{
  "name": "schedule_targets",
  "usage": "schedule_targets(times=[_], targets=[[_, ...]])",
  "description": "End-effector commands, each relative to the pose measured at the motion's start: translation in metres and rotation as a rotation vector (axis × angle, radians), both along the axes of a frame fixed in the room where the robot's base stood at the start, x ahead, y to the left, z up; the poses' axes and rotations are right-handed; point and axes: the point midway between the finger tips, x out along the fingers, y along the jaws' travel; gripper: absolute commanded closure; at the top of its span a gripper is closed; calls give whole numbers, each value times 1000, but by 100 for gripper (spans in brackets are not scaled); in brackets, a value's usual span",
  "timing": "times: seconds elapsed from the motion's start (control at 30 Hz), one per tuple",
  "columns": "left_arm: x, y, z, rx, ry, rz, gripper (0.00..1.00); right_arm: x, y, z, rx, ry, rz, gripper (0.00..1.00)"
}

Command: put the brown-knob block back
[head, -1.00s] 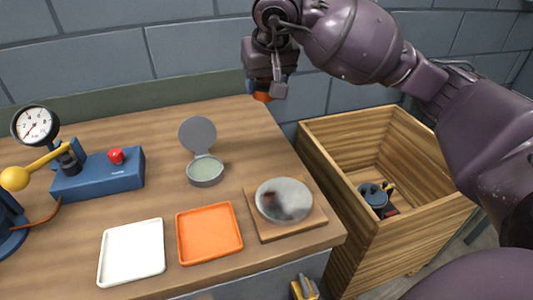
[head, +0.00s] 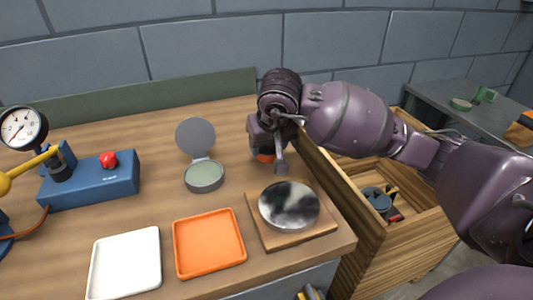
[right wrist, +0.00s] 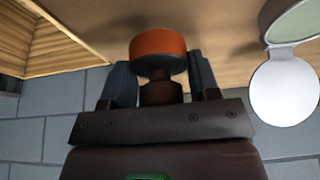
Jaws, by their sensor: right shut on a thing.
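My right gripper (head: 266,148) is shut on the brown knob (right wrist: 160,92) of a round orange block (right wrist: 158,46). In the head view only a bit of the orange block (head: 264,158) shows below the gripper, near the table's right edge. The block hangs below the gripper, close above the wooden table; I cannot tell whether it touches. A round grey case (head: 203,177) with its hinged lid standing open is to the left of the gripper. It also shows in the right wrist view (right wrist: 284,88). My left gripper is not in view.
An orange tray (head: 209,242), a white tray (head: 125,263) and a shiny round plate (head: 289,206) on a wooden board (head: 322,226) line the front. A blue box (head: 92,180) with a red button and a gauge (head: 22,127) stand left. A wooden crate (head: 368,240) stands right.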

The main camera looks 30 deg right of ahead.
Motion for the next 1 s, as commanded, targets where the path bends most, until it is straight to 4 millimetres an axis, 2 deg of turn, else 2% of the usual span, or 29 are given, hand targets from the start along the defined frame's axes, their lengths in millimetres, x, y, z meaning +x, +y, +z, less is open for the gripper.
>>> schedule_targets(times=[0.03, 0.13, 0.57, 0.6, 0.73, 0.77, 1.0], targets=[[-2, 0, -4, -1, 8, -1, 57, 0, 1, -13, 3, 8, 0, 74], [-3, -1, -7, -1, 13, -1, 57, 0, 1, -26, 2, 9, 0, 74], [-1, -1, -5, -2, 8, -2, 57, 0, 0, -30, 0, 1, 1, 74], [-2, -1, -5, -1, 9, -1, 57, 0, 0, -31, 0, 3, 1, 43], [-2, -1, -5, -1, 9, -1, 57, 0, 0, -30, 1, 2, 0, 23], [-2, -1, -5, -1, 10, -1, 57, 0, 0, -30, 1, 2, 0, 19], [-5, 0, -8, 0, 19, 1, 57, 0, 0, -30, 1, 2, 0, 19]])
